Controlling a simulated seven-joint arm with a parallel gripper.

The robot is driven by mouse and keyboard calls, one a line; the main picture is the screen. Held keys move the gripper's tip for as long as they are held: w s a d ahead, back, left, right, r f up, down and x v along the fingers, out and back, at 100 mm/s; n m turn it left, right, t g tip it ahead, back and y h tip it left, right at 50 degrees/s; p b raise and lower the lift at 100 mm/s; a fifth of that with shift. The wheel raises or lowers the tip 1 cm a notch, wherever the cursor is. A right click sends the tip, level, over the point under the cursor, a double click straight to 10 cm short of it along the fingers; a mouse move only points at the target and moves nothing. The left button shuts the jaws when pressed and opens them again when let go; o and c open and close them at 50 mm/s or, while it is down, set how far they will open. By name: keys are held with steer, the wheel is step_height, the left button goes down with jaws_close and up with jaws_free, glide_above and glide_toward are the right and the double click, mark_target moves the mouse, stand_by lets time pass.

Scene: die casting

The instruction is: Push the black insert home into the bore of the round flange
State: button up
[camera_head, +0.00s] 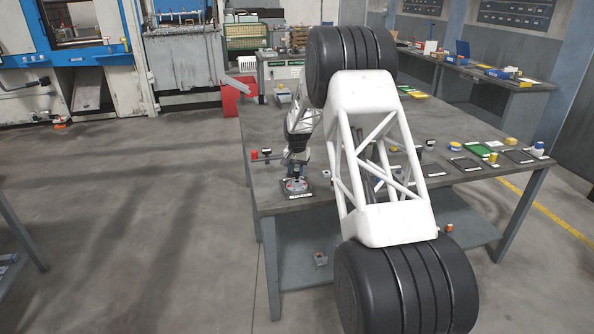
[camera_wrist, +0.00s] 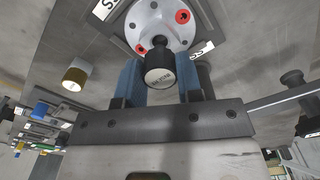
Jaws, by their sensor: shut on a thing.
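The round flange (camera_wrist: 152,18) is a pale metal disc with red-marked holes, at the top of the wrist view. In the head view the flange (camera_head: 296,186) lies on a dark mat near the table's front left corner. The black insert (camera_wrist: 159,64), with a pale lettered band, sits between the blue fingers of my gripper (camera_wrist: 159,70), which are shut on it. Its far dark end overlaps the middle of the flange. The bore is hidden behind it, so I cannot tell how deep it sits. In the head view my gripper (camera_head: 297,170) is just above the flange.
In the head view, a red object (camera_head: 254,154) sits left of my gripper. Green and black trays (camera_head: 479,149) lie on the right.

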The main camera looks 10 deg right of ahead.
mark_target(297, 170)
steer(key=shift+f, duration=1.4)
steer(key=o, duration=1.1)
steer(key=shift+r, duration=0.1)
steer(key=shift+r, duration=3.8)
